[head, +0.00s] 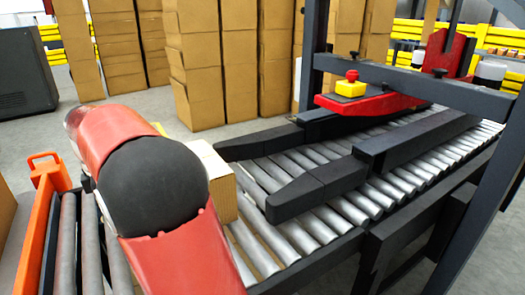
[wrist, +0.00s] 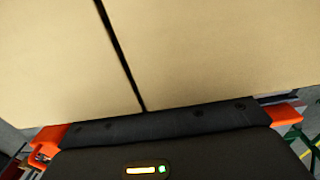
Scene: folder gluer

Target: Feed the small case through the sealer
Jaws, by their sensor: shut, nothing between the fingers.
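The small case (head: 222,178) is a tan carton at the mouth of the sealer. It sits at the near end of the sealer's rollers, partly hidden behind my red and black arm. The sealer (head: 370,100) has dark side guides and a red head with a yellow block and red button above the rollers. In the wrist view, tan cardboard (wrist: 220,50) with a dark slanting seam fills most of the picture. My gripper (wrist: 165,125) is dark, shut and empty, close against this cardboard; I cannot tell whether it touches. In the head view my arm hides the gripper.
An orange-framed roller conveyor (head: 66,245) is at the left. The sealer's dark frame post (head: 480,185) stands at the right. Tall carton stacks (head: 200,60) and yellow rails (head: 500,40) are behind. Open grey floor (head: 120,120) lies between the sealer and a dark cabinet (head: 20,60).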

